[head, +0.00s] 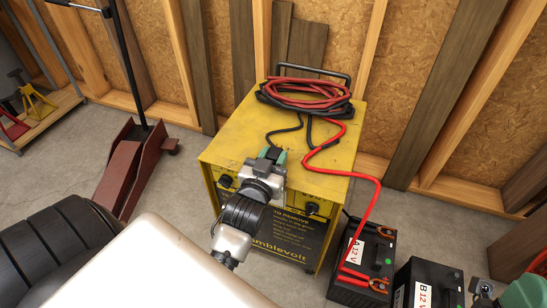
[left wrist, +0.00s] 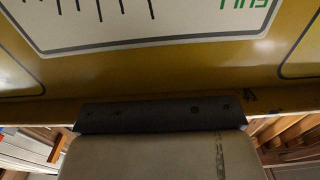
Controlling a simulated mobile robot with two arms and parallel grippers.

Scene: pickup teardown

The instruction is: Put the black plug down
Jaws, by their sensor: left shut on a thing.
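My left gripper (head: 272,154) is over the front part of the top of the yellow charger (head: 228,143), its green fingertips pointing away from me. It is shut on the black plug (head: 270,151), which is small and mostly hidden between the fingers. A black cable runs from the coil on top down toward the fingertips. I cannot tell whether the plug touches the charger. The left wrist view shows the charger's yellow front with a gauge panel (left wrist: 150,22) very close; the plug cannot be made out there. My right gripper is not clearly in view.
A coil of red and black cable (head: 303,95) lies on the charger. A red cable runs to battery A (head: 362,262), with battery B (head: 428,285) beside it. A dark red floor jack (head: 130,165) stands left. Tires (head: 50,245) are at lower left.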

